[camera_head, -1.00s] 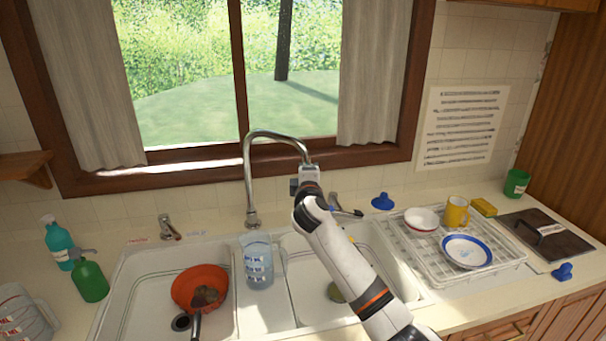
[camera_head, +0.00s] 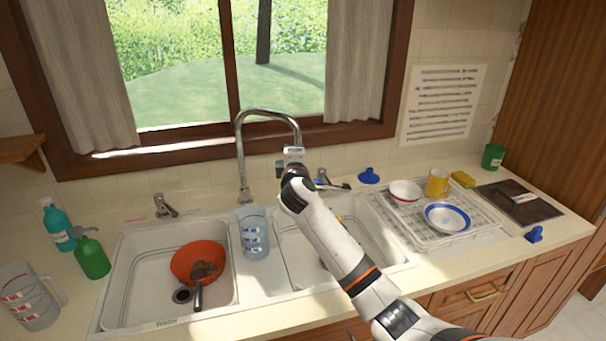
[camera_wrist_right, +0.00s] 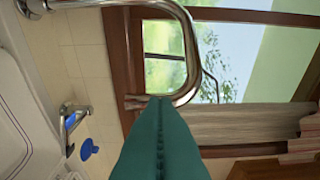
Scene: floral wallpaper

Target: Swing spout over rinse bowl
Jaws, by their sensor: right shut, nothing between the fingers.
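The chrome spout (camera_head: 241,150) rises behind the sink and arches to the right, its end above the divider and right basin side. In the right wrist view the curved spout (camera_wrist_right: 188,45) passes just beyond my right gripper's fingertips (camera_wrist_right: 158,100). The teal fingers are shut together with nothing between them; I cannot tell whether they touch the pipe. In the head view my right gripper (camera_head: 293,156) is at the spout's hanging end and partly hides it. The orange-red rinse bowl (camera_head: 186,257) sits in the left basin with a brown item in it. My left gripper is not in view.
A clear measuring jug (camera_head: 254,238) stands on the divider between the basins. Small taps (camera_head: 165,206) flank the spout. A dish rack (camera_head: 455,240) with bowl, plate and yellow mug is at right. Green (camera_head: 92,258) and teal (camera_head: 57,230) bottles stand at left.

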